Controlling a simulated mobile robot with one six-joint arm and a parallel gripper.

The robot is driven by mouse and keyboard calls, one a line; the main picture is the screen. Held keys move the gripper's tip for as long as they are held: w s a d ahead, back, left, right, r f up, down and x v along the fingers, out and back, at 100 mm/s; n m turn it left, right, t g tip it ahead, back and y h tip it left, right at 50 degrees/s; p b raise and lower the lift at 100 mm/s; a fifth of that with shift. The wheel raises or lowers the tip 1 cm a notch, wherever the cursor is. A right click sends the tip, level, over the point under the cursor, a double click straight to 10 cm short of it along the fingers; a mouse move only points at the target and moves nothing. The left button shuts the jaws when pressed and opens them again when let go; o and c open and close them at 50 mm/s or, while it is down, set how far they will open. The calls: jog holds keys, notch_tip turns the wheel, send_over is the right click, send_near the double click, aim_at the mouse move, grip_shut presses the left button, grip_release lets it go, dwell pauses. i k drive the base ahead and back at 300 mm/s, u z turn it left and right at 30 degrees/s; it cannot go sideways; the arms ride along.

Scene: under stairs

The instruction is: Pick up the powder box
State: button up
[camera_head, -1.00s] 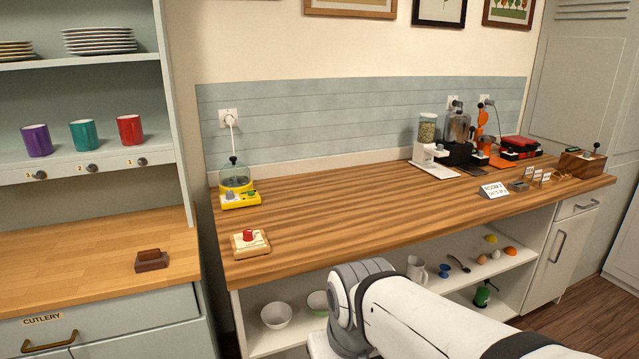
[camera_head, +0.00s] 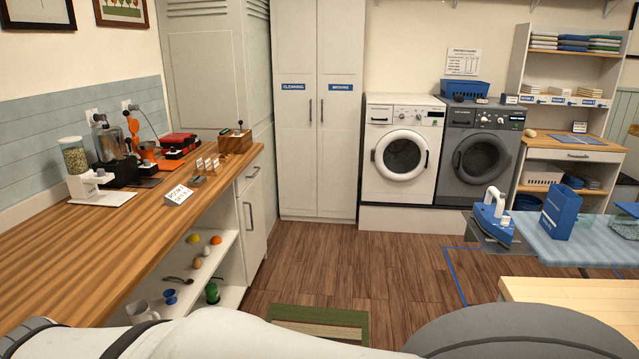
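A blue box with pale lettering (camera_head: 560,213), which looks like the powder box, stands upright on the light blue ironing board (camera_head: 537,246) at the right. An iron (camera_head: 492,209) stands just left of it on the board's end. The lettering is too small to read. My white and grey arm crosses the bottom of the picture. My gripper is out of view, well apart from the box as far as the arm shows.
A wooden counter (camera_head: 62,262) with several appliances runs along the left. A white washer (camera_head: 403,154) and a grey one (camera_head: 478,158) stand at the back. A pale wooden tabletop (camera_head: 570,290) lies in front of the board. The middle floor (camera_head: 370,262) is open, with a green-edged mat (camera_head: 325,322).

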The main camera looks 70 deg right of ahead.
aim_at(562, 206)
jog(key=z, duration=2.6)
jog(key=i, duration=2.8)
jog(key=z, duration=3)
jog(key=i, duration=0.3)
jog(key=u, duration=0.1)
